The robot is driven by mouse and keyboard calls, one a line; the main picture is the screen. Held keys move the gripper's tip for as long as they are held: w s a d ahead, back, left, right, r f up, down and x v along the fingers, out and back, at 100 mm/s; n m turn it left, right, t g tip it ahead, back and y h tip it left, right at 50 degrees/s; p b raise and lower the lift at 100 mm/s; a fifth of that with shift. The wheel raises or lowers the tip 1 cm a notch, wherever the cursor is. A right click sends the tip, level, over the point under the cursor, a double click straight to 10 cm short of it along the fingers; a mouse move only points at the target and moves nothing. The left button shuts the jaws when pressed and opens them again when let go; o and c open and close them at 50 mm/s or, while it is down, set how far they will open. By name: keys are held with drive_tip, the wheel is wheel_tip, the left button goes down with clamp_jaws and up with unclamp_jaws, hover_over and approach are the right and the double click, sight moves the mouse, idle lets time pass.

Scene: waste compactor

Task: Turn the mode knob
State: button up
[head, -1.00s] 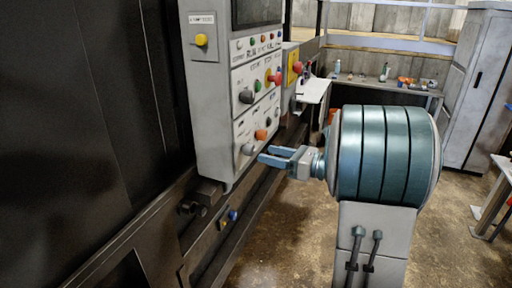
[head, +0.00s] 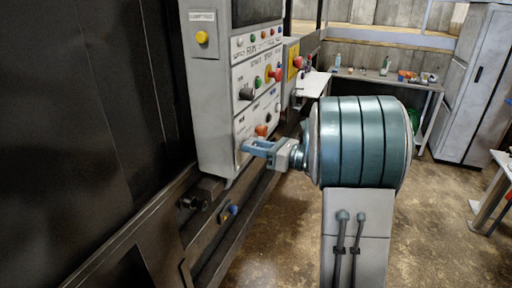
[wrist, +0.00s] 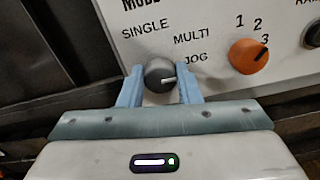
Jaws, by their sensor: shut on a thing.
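The mode knob (wrist: 160,76) is a dark grey round knob with a light pointer line. In the wrist view it sits on the light grey panel under the MODE label, with SINGLE, MULTI and JOG printed around it. Its pointer line aims to the right, toward JOG. My gripper (wrist: 159,87) has one blue finger on each side of the knob and is shut on it. In the head view my gripper (head: 256,148) reaches the lower part of the control panel (head: 212,120), and its fingers hide the mode knob.
An orange knob (wrist: 248,56) marked 1, 2, 3 sits close to the right of the mode knob. Another dark knob (wrist: 313,36) is at the right edge. A red button (head: 277,75) is higher on the panel. A workbench (head: 385,80) stands behind.

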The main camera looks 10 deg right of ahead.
drive_tip(key=shift+f+b, duration=0.1)
drive_tip(key=shift+b, duration=0.2)
drive_tip(key=n+b, duration=0.6)
drive_tip(key=b, duration=0.2)
drive_tip(key=n+b, duration=0.6)
drive_tip(key=b, duration=0.3)
drive_tip(key=n+b, duration=0.6)
drive_tip(key=b, duration=0.2)
drive_tip(key=shift+f+b, duration=0.25)
drive_tip(key=shift+b, duration=0.1)
drive_tip(key=shift+r, duration=0.1)
drive_tip(key=o, duration=1)
drive_tip(key=shift+s+a, duration=0.1)
drive_tip(key=shift+c, duration=0.2)
drive_tip(key=shift+r, duration=0.1)
